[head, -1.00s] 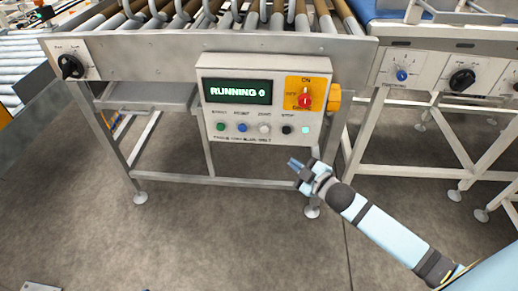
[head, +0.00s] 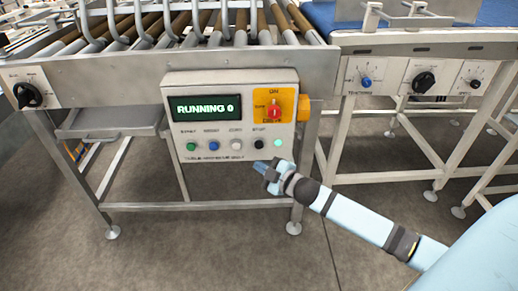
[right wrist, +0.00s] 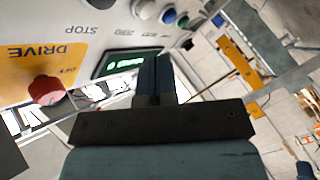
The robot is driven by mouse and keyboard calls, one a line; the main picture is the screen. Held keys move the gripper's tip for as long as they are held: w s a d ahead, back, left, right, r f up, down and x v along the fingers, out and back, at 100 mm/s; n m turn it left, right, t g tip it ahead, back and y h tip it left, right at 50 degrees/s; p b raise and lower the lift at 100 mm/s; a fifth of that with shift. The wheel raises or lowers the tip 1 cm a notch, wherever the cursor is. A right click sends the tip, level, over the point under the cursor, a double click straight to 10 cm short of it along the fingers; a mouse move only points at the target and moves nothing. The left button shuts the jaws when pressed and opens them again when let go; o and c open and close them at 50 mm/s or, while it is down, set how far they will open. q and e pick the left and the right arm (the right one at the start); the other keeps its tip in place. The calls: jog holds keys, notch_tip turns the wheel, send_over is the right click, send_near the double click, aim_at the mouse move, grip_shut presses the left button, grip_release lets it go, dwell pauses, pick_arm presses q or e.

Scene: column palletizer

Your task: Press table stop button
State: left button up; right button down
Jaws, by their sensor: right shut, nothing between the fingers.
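The control box (head: 232,150) hangs on the front of the roller table. Its button row has green, blue, white and black buttons and a lit pale green lamp. The black button (head: 258,142) sits under the stop label (right wrist: 98,29), which appears upside down in the right wrist view. The display (head: 207,108) reads "RUNNING 0". My right gripper (head: 262,167) is shut and empty, in front of the box's lower edge, a little below the black button in the picture. Its fingers (right wrist: 155,75) also show in the right wrist view. No contact shows. My left gripper is not in view.
A red switch (head: 274,112) sits on a yellow plate at the box's upper right. A black knob (head: 28,95) is on the frame at left. Another table with knobs (head: 424,82) stands at right. The floor in front is clear.

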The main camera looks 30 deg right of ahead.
aim_at(259, 145)
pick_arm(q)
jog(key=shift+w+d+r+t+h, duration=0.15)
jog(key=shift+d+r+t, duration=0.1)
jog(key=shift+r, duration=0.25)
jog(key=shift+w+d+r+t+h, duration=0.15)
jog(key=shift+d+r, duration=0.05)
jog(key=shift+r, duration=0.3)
pick_arm(e)
jog(key=shift+w+d, duration=0.5)
jog(key=shift+w, duration=0.3)
jog(key=shift+w+d, duration=0.5)
jog(key=shift+w, duration=0.3)
jog(key=shift+w+d, duration=0.5)
jog(key=shift+w, duration=0.3)
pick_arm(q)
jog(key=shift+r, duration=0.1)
pick_arm(e)
jog(key=shift+w+d, duration=0.1)
jog(key=shift+w, duration=0.05)
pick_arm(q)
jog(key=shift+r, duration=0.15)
pick_arm(e)
jog(key=shift+w+d, duration=0.1)
jog(key=shift+w, duration=0.1)
